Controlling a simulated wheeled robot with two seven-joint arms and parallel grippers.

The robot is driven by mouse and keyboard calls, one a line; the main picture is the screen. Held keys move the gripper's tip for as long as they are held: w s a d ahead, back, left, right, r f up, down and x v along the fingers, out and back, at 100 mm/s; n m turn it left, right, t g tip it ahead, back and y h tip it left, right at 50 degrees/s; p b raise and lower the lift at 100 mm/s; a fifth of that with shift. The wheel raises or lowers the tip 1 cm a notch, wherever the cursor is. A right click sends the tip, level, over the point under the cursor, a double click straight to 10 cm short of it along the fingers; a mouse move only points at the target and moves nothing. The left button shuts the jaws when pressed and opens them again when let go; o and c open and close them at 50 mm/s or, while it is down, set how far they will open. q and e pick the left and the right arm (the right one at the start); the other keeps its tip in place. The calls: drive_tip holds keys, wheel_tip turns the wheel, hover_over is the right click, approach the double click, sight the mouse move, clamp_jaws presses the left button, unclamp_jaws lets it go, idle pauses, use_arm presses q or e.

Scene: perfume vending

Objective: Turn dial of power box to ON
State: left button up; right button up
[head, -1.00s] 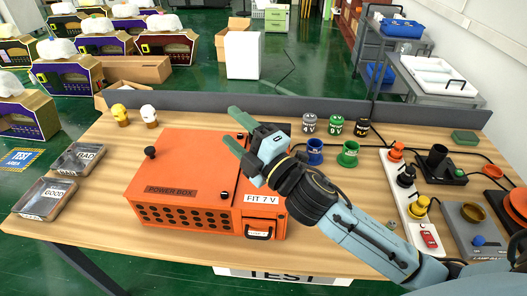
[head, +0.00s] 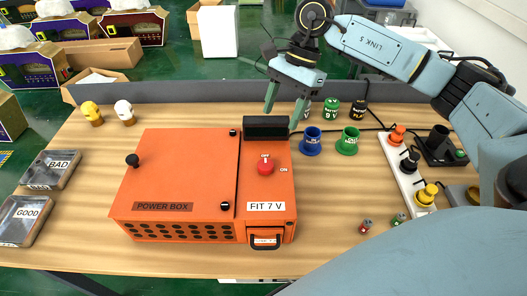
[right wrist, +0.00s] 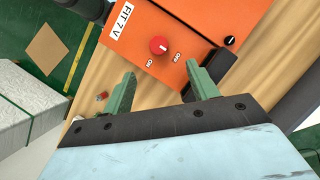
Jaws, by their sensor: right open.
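The orange power box (head: 180,170) stands on the wooden table, with FIT 7 V on its right-hand panel. Its red dial (head: 265,166) sits on that panel, with OFF behind it and ON to its right; its pale mark seems to face OFF. My right gripper (head: 283,106) is open and empty, pointing down at the back of the panel by a black block. In the right wrist view, the red dial (right wrist: 158,46) lies ahead of the open green fingers (right wrist: 160,80), apart from them. My left gripper is not in view.
Blue (head: 310,142) and green (head: 348,141) sockets stand right of the box. A white strip (head: 408,170) with coloured plugs lies farther right. BAD (head: 50,170) and GOOD (head: 24,220) trays are at left. The front right of the table is partly hidden by my arm.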

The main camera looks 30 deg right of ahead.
sight(266, 164)
drive_tip(key=x, duration=0.4)
drive_tip(key=p+x, duration=0.1)
drive_tip(key=x, duration=0.3)
drive_tip(key=p+x, duration=0.1)
drive_tip(key=x, duration=0.4)
drive_tip(key=shift+s+d+f, duration=0.1)
drive_tip(key=shift+d+f, duration=0.05)
drive_tip(key=shift+d, duration=0.15)
drive_tip(key=c, duration=1)
